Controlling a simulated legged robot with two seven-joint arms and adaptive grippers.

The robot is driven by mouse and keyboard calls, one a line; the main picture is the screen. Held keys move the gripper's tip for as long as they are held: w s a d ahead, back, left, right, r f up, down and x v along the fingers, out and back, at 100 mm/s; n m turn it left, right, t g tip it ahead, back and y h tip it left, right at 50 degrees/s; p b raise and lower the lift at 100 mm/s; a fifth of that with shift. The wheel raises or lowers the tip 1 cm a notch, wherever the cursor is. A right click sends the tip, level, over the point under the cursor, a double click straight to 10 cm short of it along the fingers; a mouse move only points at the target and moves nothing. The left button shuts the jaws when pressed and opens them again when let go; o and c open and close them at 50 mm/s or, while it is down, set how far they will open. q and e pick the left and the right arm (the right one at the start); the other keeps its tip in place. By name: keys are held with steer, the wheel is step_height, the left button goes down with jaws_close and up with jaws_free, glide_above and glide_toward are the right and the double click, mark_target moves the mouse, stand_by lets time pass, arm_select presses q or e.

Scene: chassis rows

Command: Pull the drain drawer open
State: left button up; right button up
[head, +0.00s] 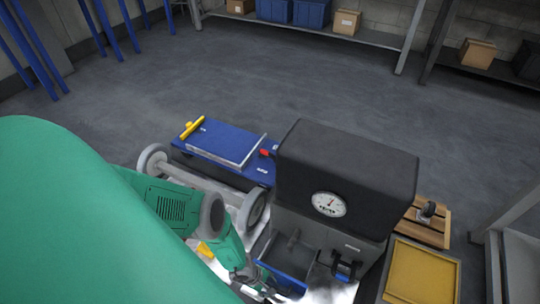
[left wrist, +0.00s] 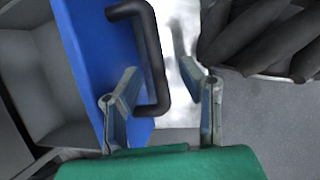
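The blue drain drawer (head: 284,278) is low on the front of the grey machine, under its black top. A grey hollow shows behind its blue front. In the left wrist view the blue front (left wrist: 88,50) carries a black bar handle (left wrist: 153,60). My left gripper (left wrist: 168,85) is open, with one finger on each side of the handle bar; I see a gap between the bar and the right finger. In the head view my left gripper (head: 262,291) is small and partly cut off at the bottom edge. My right gripper is not in view.
The machine's black top (head: 345,170) stands above a pressure gauge (head: 329,204). A blue cart (head: 220,150) is behind left. A yellow-topped tray (head: 422,272) and a wooden pallet (head: 425,220) are at right. A dark lobed object (left wrist: 265,40) is near the right finger.

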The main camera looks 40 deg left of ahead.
arm_select(q)
steer(key=s+a, duration=0.2)
steer(key=a, duration=0.1)
steer(key=s+a, duration=0.5)
steer(key=a, duration=0.1)
steer(key=shift+s+a, duration=0.15)
steer(key=shift+a, duration=0.15)
